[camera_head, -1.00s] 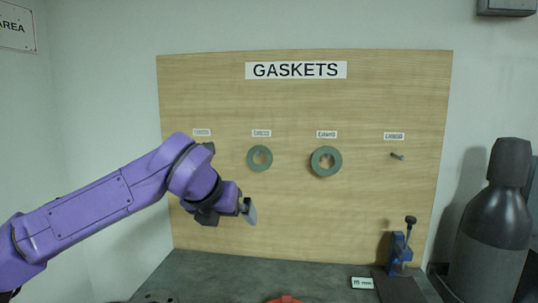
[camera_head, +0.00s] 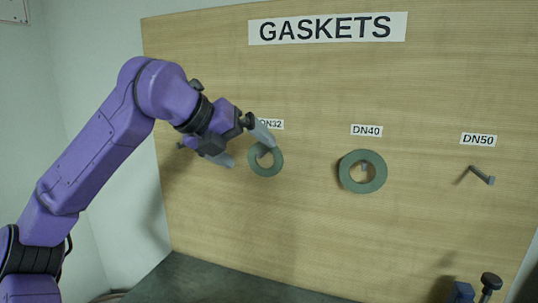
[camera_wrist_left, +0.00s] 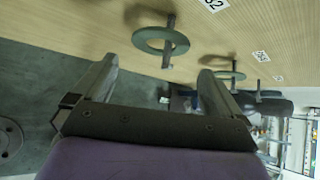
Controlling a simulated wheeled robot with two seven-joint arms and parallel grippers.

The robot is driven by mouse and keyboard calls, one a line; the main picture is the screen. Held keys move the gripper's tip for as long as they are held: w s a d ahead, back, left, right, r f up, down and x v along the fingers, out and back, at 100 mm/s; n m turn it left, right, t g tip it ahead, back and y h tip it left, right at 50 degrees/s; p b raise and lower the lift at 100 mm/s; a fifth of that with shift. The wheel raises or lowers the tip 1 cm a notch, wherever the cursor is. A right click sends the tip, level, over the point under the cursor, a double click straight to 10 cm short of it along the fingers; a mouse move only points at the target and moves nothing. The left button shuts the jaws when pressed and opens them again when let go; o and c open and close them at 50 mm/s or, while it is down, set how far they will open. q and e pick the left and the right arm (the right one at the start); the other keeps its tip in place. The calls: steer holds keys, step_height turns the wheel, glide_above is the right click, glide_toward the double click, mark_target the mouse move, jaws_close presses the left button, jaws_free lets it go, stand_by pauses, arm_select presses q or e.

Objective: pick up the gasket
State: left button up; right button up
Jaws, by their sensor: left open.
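Two green ring gaskets hang on pegs on a wooden board. The smaller gasket (camera_head: 266,172) hangs under the DN32 label, and its upper part is partly covered by a finger of my left gripper. The larger gasket (camera_head: 379,173) hangs under the DN40 label (camera_head: 366,130). My left gripper (camera_head: 246,148) is open and empty, just left of the smaller gasket in the head view. In the left wrist view, the near gasket (camera_wrist_left: 142,44) and its peg lie beyond the open fingertips (camera_wrist_left: 157,68), roughly between them.
The GASKETS board (camera_head: 310,230) stands upright behind the gripper. A bare peg (camera_head: 482,175) sticks out under the DN50 label (camera_head: 478,140). A dark table (camera_head: 205,285) lies below the board.

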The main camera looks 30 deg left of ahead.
mark_target(278, 156)
arm_select(q)
steer(key=p+x, duration=0.2)
steer(key=x, duration=0.5)
steer(key=shift+f, duration=0.3)
steer(key=c, duration=0.9)
